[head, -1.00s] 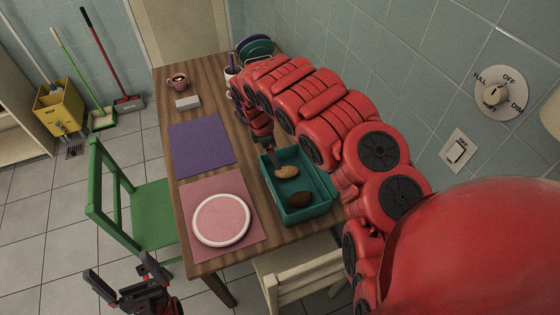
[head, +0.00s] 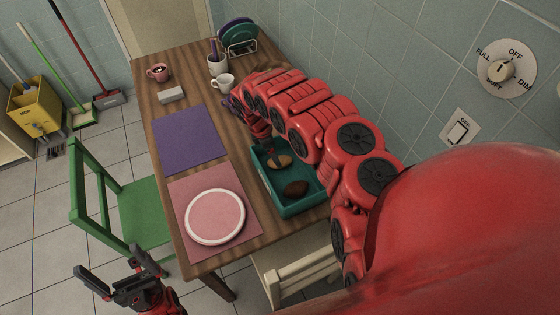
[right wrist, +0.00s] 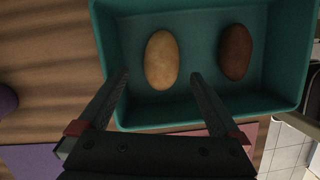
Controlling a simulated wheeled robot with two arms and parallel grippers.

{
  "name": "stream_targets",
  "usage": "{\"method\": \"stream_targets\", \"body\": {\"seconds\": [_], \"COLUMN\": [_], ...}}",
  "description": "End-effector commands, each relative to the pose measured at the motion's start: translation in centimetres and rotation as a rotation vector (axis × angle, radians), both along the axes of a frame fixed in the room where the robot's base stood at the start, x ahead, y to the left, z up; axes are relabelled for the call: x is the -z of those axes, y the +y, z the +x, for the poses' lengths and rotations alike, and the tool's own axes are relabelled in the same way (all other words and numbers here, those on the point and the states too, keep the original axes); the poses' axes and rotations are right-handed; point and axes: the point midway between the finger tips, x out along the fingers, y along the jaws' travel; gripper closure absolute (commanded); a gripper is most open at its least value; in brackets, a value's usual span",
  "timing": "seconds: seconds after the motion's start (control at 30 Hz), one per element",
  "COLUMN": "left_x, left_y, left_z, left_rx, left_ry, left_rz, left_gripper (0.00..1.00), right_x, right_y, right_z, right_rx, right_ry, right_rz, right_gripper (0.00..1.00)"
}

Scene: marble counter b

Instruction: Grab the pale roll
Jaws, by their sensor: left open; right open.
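The pale roll (head: 279,161) lies in the teal tray (head: 292,211) on the wooden table, beside a dark brown roll (head: 296,188). In the right wrist view the pale roll (right wrist: 161,50) shows whole, with the dark roll (right wrist: 235,52) to its right. My right gripper (right wrist: 160,78) is open and empty, its fingertips to either side of the pale roll's near end; I cannot tell how far above it they are. In the head view that arm partly covers the tray. My left gripper (head: 110,262) is open and empty, off the table at the lower left.
A white-rimmed pink plate (head: 215,217) sits on a pink mat left of the tray. Behind are a purple mat (head: 188,140), a white block (head: 171,95) and mugs. A green chair (head: 140,212) and a cream chair (head: 300,278) stand at the table. The tiled wall is on the right.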

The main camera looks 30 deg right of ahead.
Motion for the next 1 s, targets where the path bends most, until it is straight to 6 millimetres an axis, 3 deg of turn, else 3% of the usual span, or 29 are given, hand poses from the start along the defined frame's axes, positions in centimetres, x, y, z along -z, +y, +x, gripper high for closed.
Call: {"method": "stream_targets", "body": {"seconds": [0.27,0.6,0.97,1.0], "left_x": [-0.4,-1.0,-1.1,-1.1], "left_y": [0.0,0.0,0.0,0.0], "left_z": [0.0,0.0,0.0,0.0], "left_rx": [0.0,0.0,0.0,0.0], "left_ry": [0.0,0.0,0.0,0.0], "left_rz": [0.0,0.0,0.0,0.0], "left_gripper": [0.0,0.0,0.0,0.0], "right_x": [1.5,5.0,5.5,5.5], "right_y": [-0.2,-1.2,-1.4,-1.4], "right_z": [-0.1,-0.4,-0.4,-0.4], "right_rx": [-0.001,0.0,0.0,0.0], "right_ry": [0.002,0.001,0.001,0.001], "right_rz": [0.004,0.003,0.0,0.0], "right_gripper": [0.01,0.01,0.01,0.06]}}
